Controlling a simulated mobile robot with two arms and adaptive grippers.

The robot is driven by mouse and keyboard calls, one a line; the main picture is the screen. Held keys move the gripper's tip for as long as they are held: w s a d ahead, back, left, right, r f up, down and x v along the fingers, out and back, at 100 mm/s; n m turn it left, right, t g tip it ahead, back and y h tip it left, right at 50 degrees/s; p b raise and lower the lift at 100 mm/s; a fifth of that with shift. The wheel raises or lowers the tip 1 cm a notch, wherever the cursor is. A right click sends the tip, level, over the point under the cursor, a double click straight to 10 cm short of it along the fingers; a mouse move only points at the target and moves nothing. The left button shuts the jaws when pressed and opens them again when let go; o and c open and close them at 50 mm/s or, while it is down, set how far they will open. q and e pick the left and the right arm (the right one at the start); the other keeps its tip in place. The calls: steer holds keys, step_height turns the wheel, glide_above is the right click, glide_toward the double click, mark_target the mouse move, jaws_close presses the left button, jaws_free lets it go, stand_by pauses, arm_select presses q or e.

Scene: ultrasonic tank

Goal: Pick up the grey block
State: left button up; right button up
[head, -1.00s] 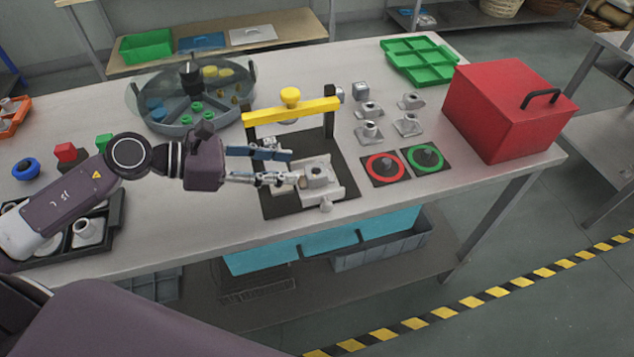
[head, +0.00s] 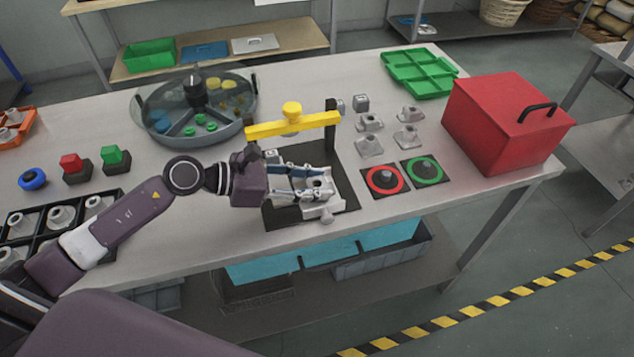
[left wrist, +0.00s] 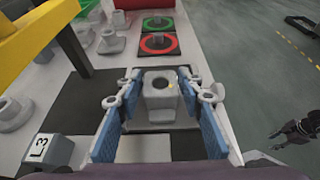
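A grey block with a round hole in its top (left wrist: 160,86) sits in a pale grey vise-like holder (left wrist: 145,148) on a black base plate. In the head view the block (head: 318,184) is partly hidden by my fingers. My left gripper (head: 304,182) is open, with one blue-padded finger on each side of the block. In the left wrist view the gripper (left wrist: 158,84) shows gaps between fingers and block. A small grey cube marked L3 (left wrist: 48,150) lies left of the fingers. A dark jointed shape (left wrist: 300,130) at the right edge may be my right gripper; its state is unclear.
A yellow bar on black posts (head: 290,122) stands just behind the gripper. Red-ringed (head: 385,180) and green-ringed (head: 425,171) pads lie to the right, before a red box (head: 505,122). Several grey parts stand behind them. A round divided tank (head: 160,128) is at back left.

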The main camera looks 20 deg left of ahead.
arm_select(q)
steer(key=shift+w+d+f, duration=0.15)
steer(key=shift+w+d, duration=0.05)
steer(key=shift+d, duration=0.15)
steer(key=c, duration=0.9)
steer(key=shift+c, duration=0.2)
